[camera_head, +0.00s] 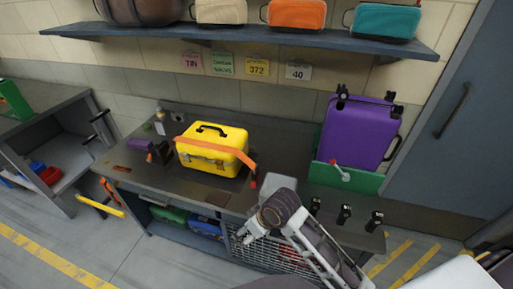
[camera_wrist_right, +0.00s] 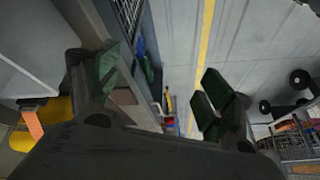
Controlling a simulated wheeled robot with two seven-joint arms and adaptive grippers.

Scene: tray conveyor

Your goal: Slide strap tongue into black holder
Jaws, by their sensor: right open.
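A yellow case (camera_head: 222,135) with a black handle stands on the dark workbench (camera_head: 140,172). An orange strap (camera_head: 232,153) crosses its top, and its dark-tipped tongue (camera_head: 254,182) hangs past the case's right side. Several small black holders line the bench's front right, one of them here (camera_head: 344,214); I cannot tell which one the task means. My right gripper (camera_wrist_right: 158,98) is open, with nothing between its dark fingers. Its arm reaches over the bench's front edge, right of the case. The case (camera_wrist_right: 62,113) and strap (camera_wrist_right: 33,124) also show in the right wrist view, outside the fingers. My left gripper is not in view.
A purple suitcase (camera_head: 358,131) stands upright behind a green panel (camera_head: 348,178) at the bench's right. A bottle (camera_head: 160,121) stands at the back left. A shelf (camera_head: 250,36) with several bags hangs above. Bins sit beneath the bench.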

